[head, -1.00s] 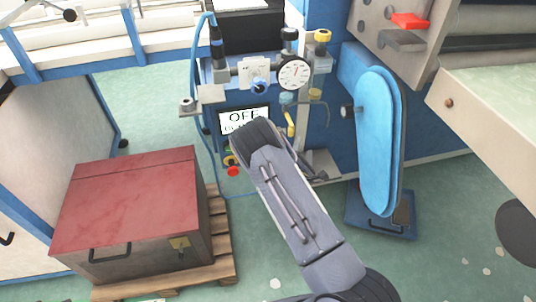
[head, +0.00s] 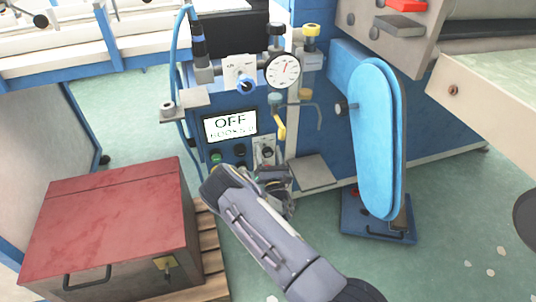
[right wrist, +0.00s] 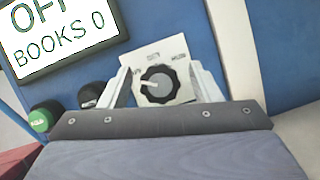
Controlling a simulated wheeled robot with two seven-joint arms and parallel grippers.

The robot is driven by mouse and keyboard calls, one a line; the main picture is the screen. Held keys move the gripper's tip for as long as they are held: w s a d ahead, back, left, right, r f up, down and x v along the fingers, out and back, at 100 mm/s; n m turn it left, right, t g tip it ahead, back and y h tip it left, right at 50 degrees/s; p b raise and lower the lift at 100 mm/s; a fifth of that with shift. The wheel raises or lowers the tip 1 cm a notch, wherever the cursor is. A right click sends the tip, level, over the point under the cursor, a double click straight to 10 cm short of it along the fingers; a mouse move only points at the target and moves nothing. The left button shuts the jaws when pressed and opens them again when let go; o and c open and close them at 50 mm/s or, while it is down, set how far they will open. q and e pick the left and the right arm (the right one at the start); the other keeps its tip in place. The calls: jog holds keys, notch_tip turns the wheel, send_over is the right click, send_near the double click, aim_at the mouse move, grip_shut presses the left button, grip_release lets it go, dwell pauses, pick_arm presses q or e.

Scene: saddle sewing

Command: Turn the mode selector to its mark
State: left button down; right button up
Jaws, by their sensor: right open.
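The mode selector (right wrist: 159,86) is a black scalloped knob on a white plate with small printed labels, seen in the right wrist view. A pale pointer line on the knob points left. The labels are too small to read surely. In the head view the selector (head: 267,152) sits on the blue machine's front, below and right of the screen. My right gripper (right wrist: 163,88) is open, its pale fingers on either side of the knob; I cannot tell if they touch it. In the head view my right gripper (head: 273,180) is just below the selector. My left gripper is out of view.
The screen (head: 230,124) reads OFF and BOOKS 0. A green button (right wrist: 40,120) and a black one (right wrist: 92,94) lie left of the selector. A yellow-handled lever (head: 279,128) and a gauge (head: 283,70) are above. A red-lidded chest (head: 105,215) stands left.

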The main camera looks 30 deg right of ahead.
jog(key=shift+w, duration=0.1)
jog(key=c, duration=1)
